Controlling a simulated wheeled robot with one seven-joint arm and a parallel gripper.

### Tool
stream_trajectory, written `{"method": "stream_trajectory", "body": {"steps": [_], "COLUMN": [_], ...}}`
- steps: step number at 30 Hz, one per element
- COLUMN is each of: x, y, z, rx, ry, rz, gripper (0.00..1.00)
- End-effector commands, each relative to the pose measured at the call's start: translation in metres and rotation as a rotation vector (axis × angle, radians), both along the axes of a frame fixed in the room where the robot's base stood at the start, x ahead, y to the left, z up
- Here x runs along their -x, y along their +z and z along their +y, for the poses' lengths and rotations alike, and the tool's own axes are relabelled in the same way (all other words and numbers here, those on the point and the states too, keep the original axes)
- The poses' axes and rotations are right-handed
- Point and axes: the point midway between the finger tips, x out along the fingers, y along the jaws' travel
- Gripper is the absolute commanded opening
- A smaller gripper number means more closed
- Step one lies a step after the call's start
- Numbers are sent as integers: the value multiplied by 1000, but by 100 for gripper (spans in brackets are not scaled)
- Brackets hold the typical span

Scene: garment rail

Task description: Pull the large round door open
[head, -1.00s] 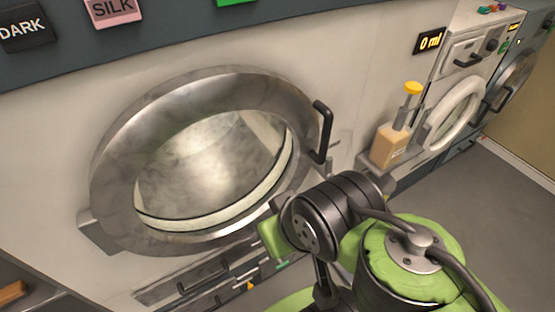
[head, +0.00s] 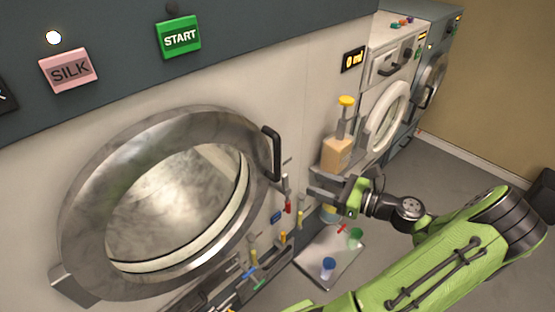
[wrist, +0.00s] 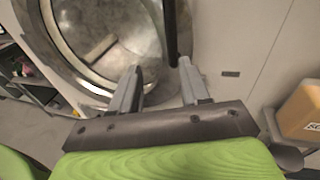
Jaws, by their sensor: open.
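The large round door (head: 88,162) is a grey metal ring with a glass window, set in the pale machine front and looking shut. Its black bar handle (head: 272,153) stands upright on the ring's right side. In the wrist view the door's ring (wrist: 50,45) fills the upper left, and the dark handle (wrist: 170,30) runs down towards the fingers. My gripper (head: 312,190) is to the right of and below the handle in the head view, apart from it. In the wrist view my gripper (wrist: 160,75) has its two fingers spread, with nothing between them.
A tray (head: 322,272) with small coloured items lies below. A pink SILK button (head: 67,70) and a green START button (head: 178,38) are above. Other machines stand farther right.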

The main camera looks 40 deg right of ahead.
Motion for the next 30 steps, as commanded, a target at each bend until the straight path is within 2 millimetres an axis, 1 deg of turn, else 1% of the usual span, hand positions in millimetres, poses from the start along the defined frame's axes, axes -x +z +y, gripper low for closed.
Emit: {"method": "stream_trajectory", "body": {"steps": [1,2,3,5,8,18,21,25,27,30], "x": [10,13,14,10,-7,-91,-112,-131,-136,-139], "y": [3,5,6,6,5,4,4,4,5,5], "z": [-11,-14,-16,-16,-11,10,14,18,19,19], "rx": [-48,-66,-80,-86,-85,-82,-82,-81,-82,-82], "ry": [-48,-64,-75,-77,-72,-69,-70,-73,-73,-75], "rz": [-36,-51,-62,-65,-62,-60,-59,-58,-58,-58], "gripper": [46,46,46,46,46,46,46,46,46,46]}}
